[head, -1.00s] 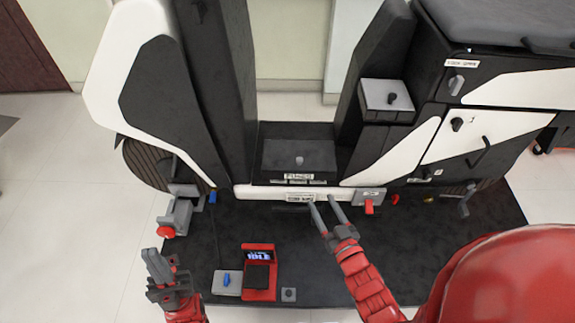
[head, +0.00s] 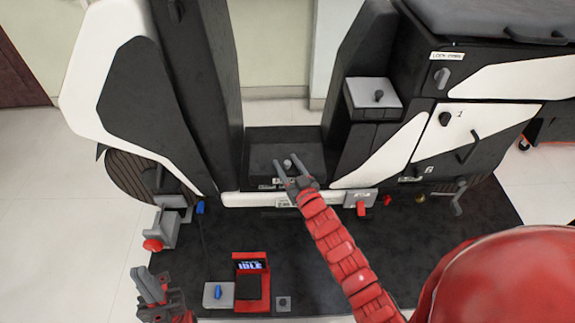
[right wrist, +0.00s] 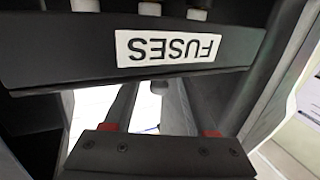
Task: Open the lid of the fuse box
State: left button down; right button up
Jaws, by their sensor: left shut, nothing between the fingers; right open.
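The fuse box (head: 262,178) sits low in the middle of the chassis, between two dark uprights. Its dark lid (head: 262,153) lies flat and looks shut, with a small grey knob (head: 288,164) on it. My right gripper (head: 286,161) is open, its two fingers over the lid's front part, either side of the knob; I cannot tell whether they touch it. My left gripper (head: 148,287) is shut and empty at lower left, away from the box.
A white sill (head: 240,199) runs below the fuse box. A grey block with a red knob (head: 361,208) is to its right. A red unit with a screen (head: 251,282) and a blue switch (head: 218,292) are on the dark mat (head: 330,285). A grey-lidded box (head: 373,92) stands at right.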

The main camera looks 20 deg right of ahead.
grip_shut()
dwell(0.3)
dwell(1.2)
